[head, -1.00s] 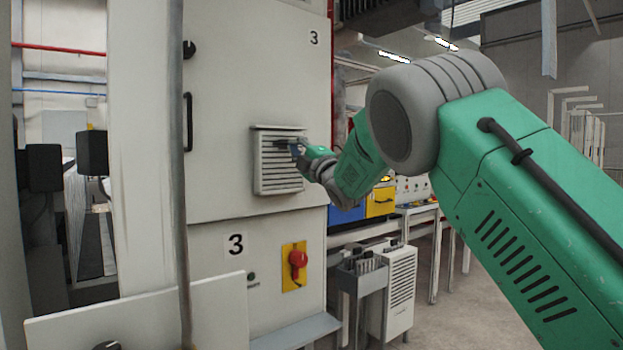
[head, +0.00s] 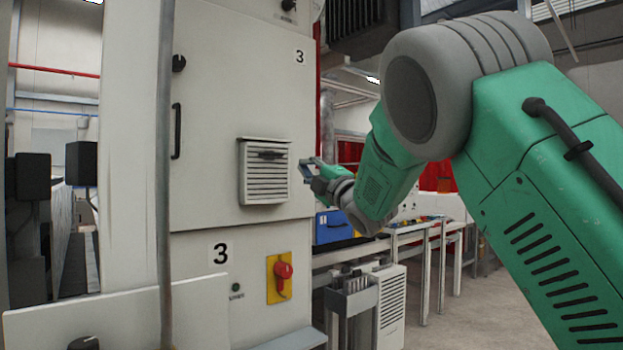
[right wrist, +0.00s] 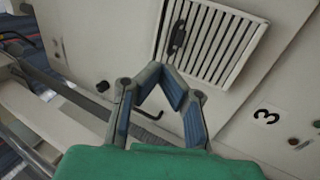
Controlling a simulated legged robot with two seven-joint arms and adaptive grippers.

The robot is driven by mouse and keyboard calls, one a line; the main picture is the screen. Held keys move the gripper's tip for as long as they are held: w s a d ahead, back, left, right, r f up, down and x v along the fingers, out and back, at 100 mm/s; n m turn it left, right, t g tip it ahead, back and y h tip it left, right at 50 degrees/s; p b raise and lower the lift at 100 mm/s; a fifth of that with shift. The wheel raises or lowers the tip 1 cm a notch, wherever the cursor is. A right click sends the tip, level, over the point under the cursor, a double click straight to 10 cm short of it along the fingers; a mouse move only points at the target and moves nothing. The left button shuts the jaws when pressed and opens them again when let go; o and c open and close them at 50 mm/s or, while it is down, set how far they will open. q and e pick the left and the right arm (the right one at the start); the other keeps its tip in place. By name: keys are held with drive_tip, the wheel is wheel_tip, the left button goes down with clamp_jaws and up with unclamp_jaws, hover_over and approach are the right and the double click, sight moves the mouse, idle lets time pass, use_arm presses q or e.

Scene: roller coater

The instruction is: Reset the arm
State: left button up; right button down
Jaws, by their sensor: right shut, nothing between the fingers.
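My right gripper (head: 308,170) is at the end of my green and grey right arm, in front of the white cabinet (head: 222,100) and to the right of its louvred vent (head: 264,172). It stands apart from the vent. In the right wrist view the fingertips (right wrist: 155,70) meet in a point, with nothing between them, and the vent (right wrist: 215,35) lies beyond them. A black handle (right wrist: 178,36) shows on the vent. My left gripper is in neither view.
A red rotary switch on a yellow plate (head: 281,277) sits on the lower cabinet. A vertical pole (head: 164,200) stands in front of the cabinet. A blue box (head: 332,227) and work tables (head: 430,230) stand behind my right arm. Open floor (head: 470,315) lies at lower right.

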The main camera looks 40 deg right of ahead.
wheel_tip(320, 180, down, 30)
drive_tip(key=s+a+r+m+g+h+b, duration=0.1)
drive_tip(key=s+a+m+g+h+b, duration=0.15)
drive_tip(key=m+g, duration=0.4)
drive_tip(key=s+a+f+m+g+b, duration=0.1)
drive_tip(key=s+f+m+g, duration=0.3)
drive_tip(key=f, duration=0.8)
drive_tip(key=s+a+f+m+g+b, duration=0.15)
drive_tip(key=s+f, duration=0.35)
drive_tip(key=f, duration=0.7)
drive_tip(key=s+a+f+m+g+b, duration=0.1)
drive_tip(key=s+a+f+m+g, duration=0.15)
drive_tip(key=s+f, duration=0.65)
drive_tip(key=s+a+f+m+g+b, duration=0.1)
drive_tip(key=s+a+f+g, duration=0.2)
drive_tip(key=s+f, duration=0.6)
use_arm(q)
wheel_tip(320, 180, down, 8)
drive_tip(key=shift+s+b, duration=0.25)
drive_tip(key=shift+b, duration=0.2)
use_arm(e)
drive_tip(key=s+a+f+m+g, duration=0.1)
drive_tip(key=s+a+f+g, duration=0.1)
drive_tip(key=s, duration=0.7)
drive_tip(key=s+a+f+m+g, duration=0.2)
drive_tip(key=s+f, duration=0.2)
drive_tip(key=s, duration=0.5)
drive_tip(key=shift+g, duration=0.35)
drive_tip(key=shift+a+y, duration=0.1)
drive_tip(key=shift+y, duration=0.15)
